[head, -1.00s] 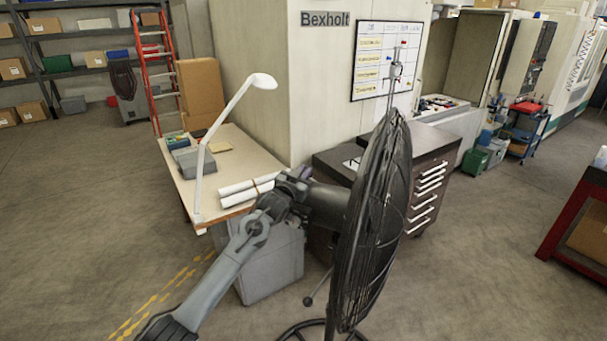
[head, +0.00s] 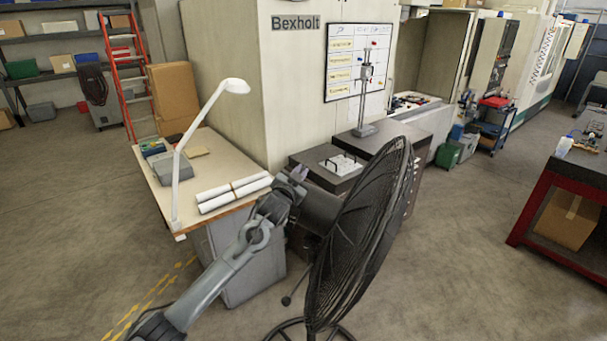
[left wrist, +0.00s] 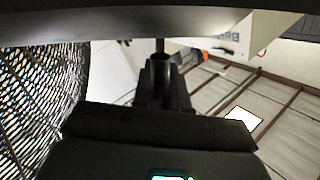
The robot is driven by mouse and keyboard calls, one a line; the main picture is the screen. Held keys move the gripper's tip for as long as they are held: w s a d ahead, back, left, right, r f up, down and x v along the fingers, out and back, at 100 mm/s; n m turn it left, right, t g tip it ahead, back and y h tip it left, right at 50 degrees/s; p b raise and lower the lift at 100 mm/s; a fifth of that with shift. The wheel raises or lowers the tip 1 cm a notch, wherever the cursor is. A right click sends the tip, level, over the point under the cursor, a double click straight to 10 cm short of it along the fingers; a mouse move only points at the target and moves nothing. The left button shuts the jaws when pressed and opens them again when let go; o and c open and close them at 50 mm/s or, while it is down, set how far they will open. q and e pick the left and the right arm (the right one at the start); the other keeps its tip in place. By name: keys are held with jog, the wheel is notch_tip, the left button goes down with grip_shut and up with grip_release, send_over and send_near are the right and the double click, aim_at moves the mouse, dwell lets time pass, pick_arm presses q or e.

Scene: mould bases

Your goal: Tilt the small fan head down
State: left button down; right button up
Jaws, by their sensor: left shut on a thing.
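The black fan head (head: 365,235) stands large in the middle of the head view, seen nearly edge-on, its cage leaning with the top to the right and the bottom to the left. Its dark motor housing (head: 322,210) is on the left, behind the cage. My left gripper (head: 297,182) is at the rear of the housing, shut on part of the fan head; the gripped part is mostly hidden. In the left wrist view the gripper fingers (left wrist: 160,82) close around a thin dark piece, with the cage (left wrist: 40,95) at left. My right gripper is out of view.
A workbench (head: 238,160) with a white lamp (head: 178,170) and paper rolls (head: 233,193) stands close behind my left arm. Dark drawer cabinets (head: 410,125) stand behind the fan. Floor to the right is clear up to a red-framed table (head: 540,215).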

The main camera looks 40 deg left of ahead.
pick_arm(q)
jog(key=c, duration=1.2)
grip_release()
jog(key=shift+s+a, duration=0.1)
jog(key=shift+a, duration=0.05)
jog(key=shift+o, duration=0.2)
jog(key=shift+s+f, duration=0.1)
jog(key=shift+s, duration=0.3)
jog(key=b+v, duration=0.3)
jog(key=v, duration=0.7)
jog(key=shift+d, duration=0.2)
